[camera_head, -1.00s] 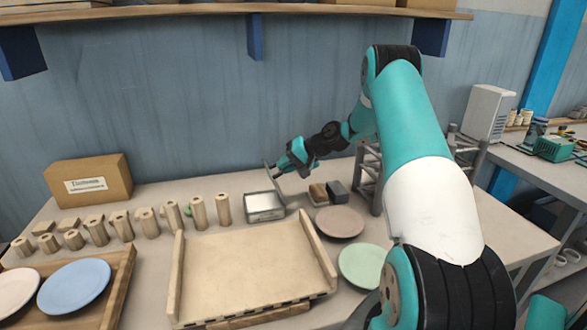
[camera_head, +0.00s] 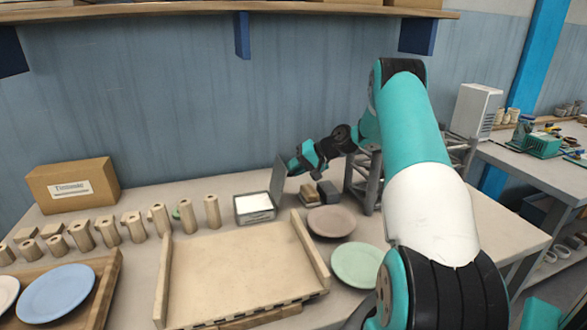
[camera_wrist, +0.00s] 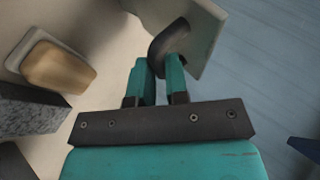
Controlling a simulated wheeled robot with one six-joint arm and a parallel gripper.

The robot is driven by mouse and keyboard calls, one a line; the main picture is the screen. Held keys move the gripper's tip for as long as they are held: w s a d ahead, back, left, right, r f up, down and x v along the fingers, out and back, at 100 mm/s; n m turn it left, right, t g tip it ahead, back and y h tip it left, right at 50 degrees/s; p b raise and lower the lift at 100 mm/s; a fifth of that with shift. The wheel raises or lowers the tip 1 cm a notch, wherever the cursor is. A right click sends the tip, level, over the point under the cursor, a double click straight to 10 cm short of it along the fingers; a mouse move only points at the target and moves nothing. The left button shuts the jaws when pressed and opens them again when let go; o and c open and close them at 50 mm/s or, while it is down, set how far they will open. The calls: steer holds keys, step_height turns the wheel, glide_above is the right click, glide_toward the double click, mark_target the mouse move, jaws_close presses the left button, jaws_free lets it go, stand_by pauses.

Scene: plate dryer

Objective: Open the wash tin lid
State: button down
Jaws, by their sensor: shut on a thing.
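The wash tin (camera_head: 256,217) is a small grey rectangular box near the back of the table, open at the top with a white inside showing. Its grey lid (camera_head: 278,178) stands raised, roughly upright, at the tin's right side. My gripper (camera_head: 293,167) is to the right of the lid, shut on its handle. In the wrist view the teal fingers (camera_wrist: 163,72) close on the dark curved handle (camera_wrist: 170,42), with the pale lid plate (camera_wrist: 207,38) beyond it. The lid's hinge is not clear in these views.
A brown sponge (camera_head: 309,195) and a dark block (camera_head: 331,193) lie just right of the tin. A wooden tray (camera_head: 235,270) is in front. Wooden pegs (camera_head: 160,219) stand to the left. A metal frame (camera_head: 365,180) and plates (camera_head: 332,222) are to the right.

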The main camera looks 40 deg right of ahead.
steer(key=shift+s+a+f, duration=0.2)
steer(key=shift+a+f, duration=0.1)
steer(key=shift+f, duration=0.25)
steer(key=c, duration=1.1)
jaws_free()
steer(key=shift+w, duration=0.1)
steer(key=shift+r, duration=0.1)
steer(key=b+v, duration=0.1)
steer(key=v, duration=1.6)
steer(key=shift+d+r+b, duration=0.2)
steer(key=shift+d+b, duration=0.1)
steer(key=shift+w, duration=0.1)
